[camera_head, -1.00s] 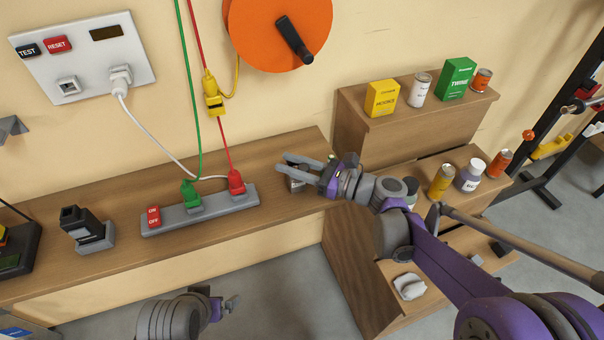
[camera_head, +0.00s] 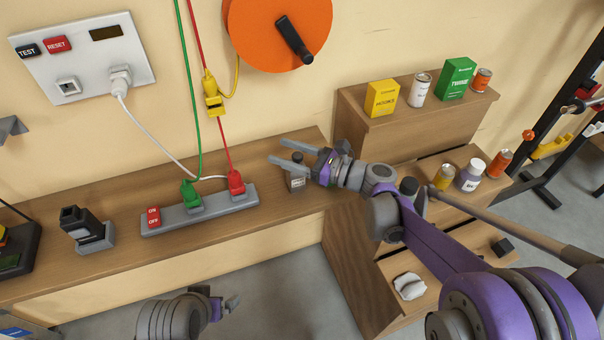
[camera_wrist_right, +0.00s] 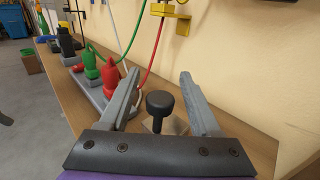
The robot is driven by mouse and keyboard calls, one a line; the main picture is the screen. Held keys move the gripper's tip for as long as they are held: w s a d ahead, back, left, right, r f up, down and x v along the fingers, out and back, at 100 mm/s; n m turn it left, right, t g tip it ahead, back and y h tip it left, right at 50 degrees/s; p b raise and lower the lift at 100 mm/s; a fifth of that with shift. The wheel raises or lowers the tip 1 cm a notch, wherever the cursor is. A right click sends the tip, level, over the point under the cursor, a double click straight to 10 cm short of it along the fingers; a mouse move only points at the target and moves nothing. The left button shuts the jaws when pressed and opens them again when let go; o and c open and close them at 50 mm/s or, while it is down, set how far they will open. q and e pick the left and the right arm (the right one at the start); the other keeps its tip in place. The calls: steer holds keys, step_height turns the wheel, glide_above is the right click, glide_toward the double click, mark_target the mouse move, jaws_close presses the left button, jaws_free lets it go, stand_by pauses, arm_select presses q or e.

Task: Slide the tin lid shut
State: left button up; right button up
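No sliding lid can be made out. My right gripper (camera_head: 277,151) is open, its fingers reaching left above and behind the container; it also shows open in the right wrist view (camera_wrist_right: 158,76). The fingers do not visibly grip it. My left gripper (camera_head: 232,302) is low in front of the shelf, its fingers too small to judge.
A grey power strip (camera_head: 218,203) with red and green plugs lies left of the container. A black device (camera_head: 85,228) stands further left. A stepped wooden rack (camera_head: 420,125) with cans and boxes stands at right. A white lump (camera_head: 410,287) lies on its lower board.

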steer(key=v, duration=0.7)
stand_by(0.6)
stand_by(0.5)
